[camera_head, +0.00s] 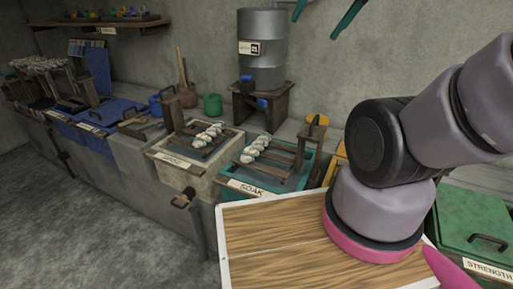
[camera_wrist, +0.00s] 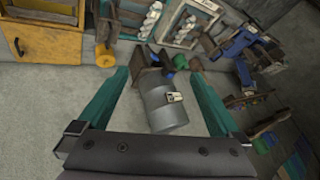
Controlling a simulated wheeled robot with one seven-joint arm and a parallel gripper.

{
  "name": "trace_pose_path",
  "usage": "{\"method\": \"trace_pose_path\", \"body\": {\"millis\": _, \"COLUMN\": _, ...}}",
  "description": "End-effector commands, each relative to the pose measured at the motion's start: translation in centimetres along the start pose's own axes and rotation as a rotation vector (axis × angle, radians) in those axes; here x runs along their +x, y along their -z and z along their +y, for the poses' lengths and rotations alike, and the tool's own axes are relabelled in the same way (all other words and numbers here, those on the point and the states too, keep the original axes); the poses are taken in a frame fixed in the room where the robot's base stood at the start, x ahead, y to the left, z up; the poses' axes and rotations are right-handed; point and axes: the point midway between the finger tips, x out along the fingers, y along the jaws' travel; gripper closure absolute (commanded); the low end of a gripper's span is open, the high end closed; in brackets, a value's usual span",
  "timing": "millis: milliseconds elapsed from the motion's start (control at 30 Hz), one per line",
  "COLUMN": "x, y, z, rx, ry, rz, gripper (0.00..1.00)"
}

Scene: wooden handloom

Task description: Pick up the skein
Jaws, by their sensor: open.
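White twisted skeins (camera_head: 256,149) lie in a row on a wooden rack over the teal bin labelled SOAK (camera_head: 286,186). More white skeins (camera_head: 207,134) lie on the rack of the pale bin to its left. Which one is the task's skein I cannot tell. In the wrist view, two rows of white skeins show near the top, one row (camera_wrist: 150,20) and another (camera_wrist: 182,28). My gripper (camera_wrist: 157,76) is open and empty, its teal fingers spread wide, well away from the skeins. In the head view, its fingers (camera_head: 315,28) show at the top edge.
A grey metal drum (camera_head: 262,50) on a wooden stand is behind the bins, and it appears between my fingers in the wrist view (camera_wrist: 165,107). Blue bins (camera_head: 85,130) and a crowded rack (camera_head: 40,66) are further left. A green lidded bin (camera_head: 478,225) is at right. Open floor (camera_head: 90,235) is at front left.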

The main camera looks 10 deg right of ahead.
Motion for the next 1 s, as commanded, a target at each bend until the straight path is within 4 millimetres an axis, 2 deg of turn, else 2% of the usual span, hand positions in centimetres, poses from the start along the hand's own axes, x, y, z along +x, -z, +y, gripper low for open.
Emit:
{"method": "trace_pose_path", "body": {"millis": 367, "x": 0.0, "y": 0.0, "z": 0.0, "rx": -0.001, "ry": 0.0, "rz": 0.0, "gripper": 0.0}}
{"method": "trace_pose_path", "body": {"millis": 533, "x": 1.2, "y": 0.5, "z": 0.2, "rx": -0.047, "ry": -0.031, "rz": -0.042, "gripper": 0.0}}
{"method": "trace_pose_path", "body": {"millis": 667, "x": 3.8, "y": 1.2, "z": 0.7, "rx": -0.151, "ry": -0.096, "rz": -0.122, "gripper": 0.0}}
{"method": "trace_pose_path", "body": {"millis": 1000, "x": 12.8, "y": 2.9, "z": 1.7, "rx": -0.539, "ry": -0.301, "rz": -0.351, "gripper": 0.0}}
